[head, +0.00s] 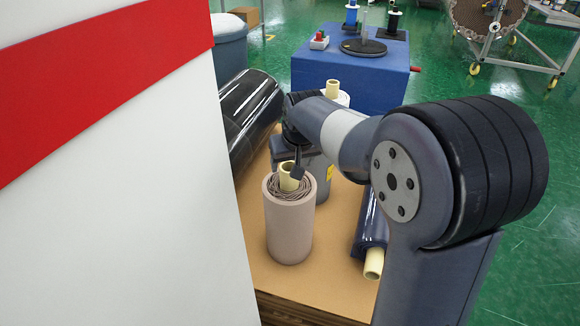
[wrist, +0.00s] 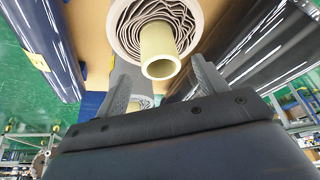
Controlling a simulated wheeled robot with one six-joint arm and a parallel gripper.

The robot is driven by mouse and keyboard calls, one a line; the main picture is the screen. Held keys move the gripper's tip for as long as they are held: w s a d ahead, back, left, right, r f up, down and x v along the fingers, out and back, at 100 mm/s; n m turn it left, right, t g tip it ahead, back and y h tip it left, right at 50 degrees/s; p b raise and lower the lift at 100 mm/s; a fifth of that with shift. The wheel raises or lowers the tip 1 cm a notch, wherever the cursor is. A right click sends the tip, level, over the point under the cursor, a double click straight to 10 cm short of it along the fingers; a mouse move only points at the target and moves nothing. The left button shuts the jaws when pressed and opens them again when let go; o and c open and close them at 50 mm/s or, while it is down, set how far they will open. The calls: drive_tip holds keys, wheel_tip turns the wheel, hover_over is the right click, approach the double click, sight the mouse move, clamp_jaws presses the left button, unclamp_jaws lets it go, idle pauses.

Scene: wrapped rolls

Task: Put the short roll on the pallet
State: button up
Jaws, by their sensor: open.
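An upright pinkish-brown roll (head: 289,225) with a cream core (head: 290,177) stands on a tan, cardboard-like surface in the head view. It is the shortest-looking roll I can make out, though others are partly hidden. In the wrist view its crinkled wound layers (wrist: 128,30) surround the core (wrist: 158,52). My gripper (head: 297,168) is open above the roll's top, close to the core. In the wrist view the core's end shows between my two fingers (wrist: 160,64); I cannot tell if they touch it. The tan top (head: 257,262) has slatted, pallet-like layers under its front edge.
A shiny black roll (head: 249,112) lies at the left. A dark blue roll (head: 370,232) with a cream core lies at the right, partly behind my arm. Another cream-cored roll (head: 333,88) stands behind. A blue table (head: 385,82) is at the back. A white-and-red panel (head: 110,200) blocks the left.

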drive_tip(key=p+v, duration=0.1)
drive_tip(key=v, duration=0.5)
drive_tip(key=shift+s+r, duration=0.25)
drive_tip(key=shift+r, duration=0.1)
drive_tip(key=shift+f, duration=0.1)
drive_tip(key=d+b+x, duration=0.1)
drive_tip(key=b+x, duration=0.2)
drive_tip(key=x, duration=1)
drive_tip(key=r, duration=0.2)
drive_tip(key=r+p, duration=0.1)
drive_tip(key=r, duration=0.1)
drive_tip(key=shift+s+a+r, duration=0.1)
drive_tip(key=shift+a, duration=0.3)
